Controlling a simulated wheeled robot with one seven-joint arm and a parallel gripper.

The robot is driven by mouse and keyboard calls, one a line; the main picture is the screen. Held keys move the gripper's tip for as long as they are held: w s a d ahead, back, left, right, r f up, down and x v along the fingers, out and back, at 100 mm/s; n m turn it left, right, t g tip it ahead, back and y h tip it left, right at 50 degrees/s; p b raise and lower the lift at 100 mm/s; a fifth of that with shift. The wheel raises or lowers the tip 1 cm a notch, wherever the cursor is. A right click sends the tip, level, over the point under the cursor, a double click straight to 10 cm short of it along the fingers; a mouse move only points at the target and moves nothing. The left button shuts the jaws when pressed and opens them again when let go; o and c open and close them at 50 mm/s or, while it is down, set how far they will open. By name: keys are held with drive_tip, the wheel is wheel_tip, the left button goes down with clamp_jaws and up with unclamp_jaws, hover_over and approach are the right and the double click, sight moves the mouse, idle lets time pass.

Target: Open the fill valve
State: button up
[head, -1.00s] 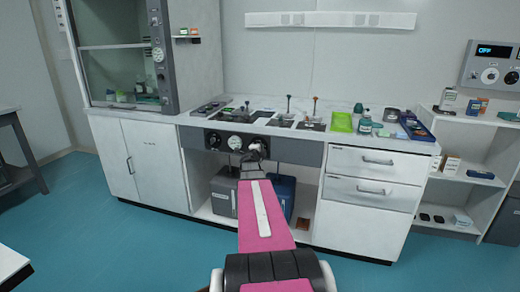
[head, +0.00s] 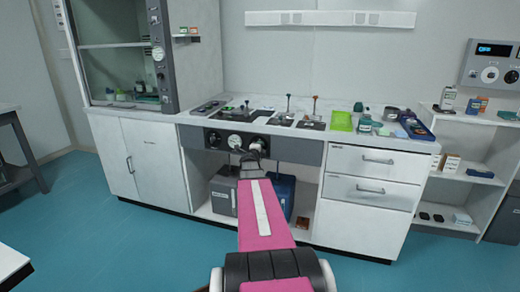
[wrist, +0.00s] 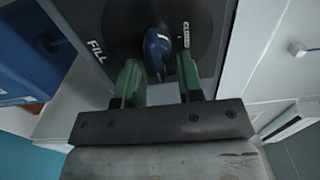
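The fill valve is a blue knob (wrist: 157,50) on a dark round plate (wrist: 205,30) in the wrist view. "FILL" is printed to its left and "CLOSED" to its right. My gripper (wrist: 159,72) has two green fingers standing apart, one on each side of the knob's near end. The left finger looks very close to the knob; a small gap shows on the right. I cannot tell whether either touches.
The panel also carries a gauge (head: 235,141) and a dark knob (head: 214,140) on the left. Below it, a grey container (head: 222,192) and a blue container (head: 284,190) stand in the open bay. White drawers (head: 370,175) are to the right. The floor in front is clear.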

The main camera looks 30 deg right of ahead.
drive_tip(key=shift+a, duration=0.1)
drive_tip(key=v, duration=1)
drive_tip(key=shift+s+a, duration=0.2)
drive_tip(key=shift+s, duration=0.1)
drive_tip(key=w+a+f+n+y, duration=0.1)
drive_tip(key=a+f+n+y, duration=0.3)
drive_tip(key=a, duration=0.4)
drive_tip(key=w+a+f+n+t+y, duration=0.1)
drive_tip(key=a+n+y, duration=0.3)
drive_tip(key=a+n, duration=0.3)
drive_tip(key=w+a+f+n+y, duration=0.1)
drive_tip(key=a+f+n+y, duration=0.2)
drive_tip(key=a+n+y, duration=0.35)
drive_tip(key=s+a+f+n+g+y, duration=0.1)
drive_tip(key=s+a+f+n+g, duration=0.15)
drive_tip(key=a, duration=0.35)
drive_tip(key=s+a+f+n+g, duration=0.2)
drive_tip(key=s+a+f+g, duration=0.15)
drive_tip(key=a, duration=0.25)
drive_tip(key=s+a+f+n+g+h, duration=0.1)
drive_tip(key=s+a+f+n+g, duration=0.1)
drive_tip(key=s, duration=0.4)
drive_tip(key=s+a+f+n+g, duration=0.1)
drive_tip(key=s+a+n+g, duration=0.1)
drive_tip(key=s+n+g, duration=0.2)
drive_tip(key=s, duration=0.3)
drive_tip(key=shift+s+f+g+h, duration=0.2)
drive_tip(key=shift+f+g+h, duration=0.1)
drive_tip(key=shift+f+h, duration=0.1)
